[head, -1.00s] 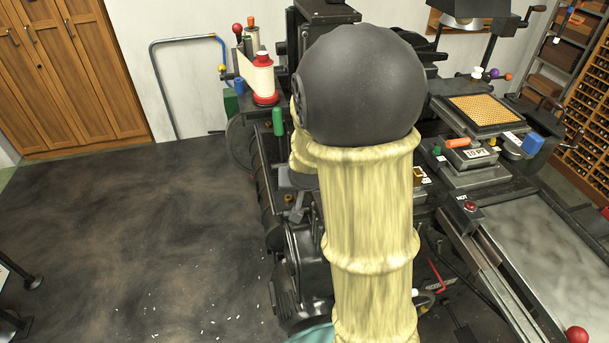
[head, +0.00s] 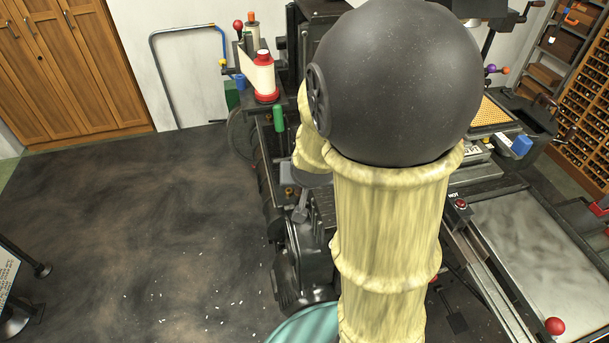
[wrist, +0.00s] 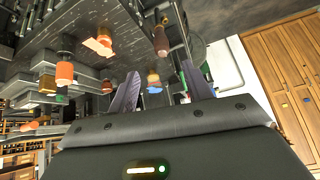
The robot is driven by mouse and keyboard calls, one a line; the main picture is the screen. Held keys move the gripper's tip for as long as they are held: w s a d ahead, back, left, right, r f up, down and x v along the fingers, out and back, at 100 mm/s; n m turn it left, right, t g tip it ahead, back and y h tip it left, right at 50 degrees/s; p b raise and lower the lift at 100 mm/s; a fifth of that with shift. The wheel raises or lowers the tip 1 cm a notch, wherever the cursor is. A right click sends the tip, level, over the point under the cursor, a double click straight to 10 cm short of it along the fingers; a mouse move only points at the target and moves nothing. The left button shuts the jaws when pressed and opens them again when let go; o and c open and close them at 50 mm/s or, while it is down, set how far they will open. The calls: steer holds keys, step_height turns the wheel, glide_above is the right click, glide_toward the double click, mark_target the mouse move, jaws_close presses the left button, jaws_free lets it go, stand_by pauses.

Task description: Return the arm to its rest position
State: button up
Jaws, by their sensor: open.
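My gripper (wrist: 160,72) shows in the wrist view with its two dark fingers spread apart and nothing between them. Parts of the type caster, with orange and brown knobs, show beyond the fingers; I cannot tell their distance. In the head view my arm, with a pale yellow ribbed sleeve (head: 388,235) and a large dark round joint (head: 400,85), rises in front of the type caster (head: 302,255). It hides the machine's middle, and I cannot make out my gripper there.
A red-and-white spool (head: 264,75) and a green handle (head: 279,118) stand left of my arm. A grey-topped table (head: 530,250) with a red ball knob (head: 555,326) lies at the right. Wooden cabinets (head: 75,65) stand back left. The dark floor (head: 150,220) at left is mostly clear, with small pale scraps.

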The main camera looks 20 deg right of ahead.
stand_by(0.3)
steer(key=s+a+f+n+g+y, duration=0.1)
steer(key=s+a+n+g, duration=0.3)
steer(key=s, duration=0.5)
steer(key=shift+s+a+f+y, duration=0.35)
steer(key=shift+a+f+y, duration=0.05)
steer(key=shift+a, duration=0.55)
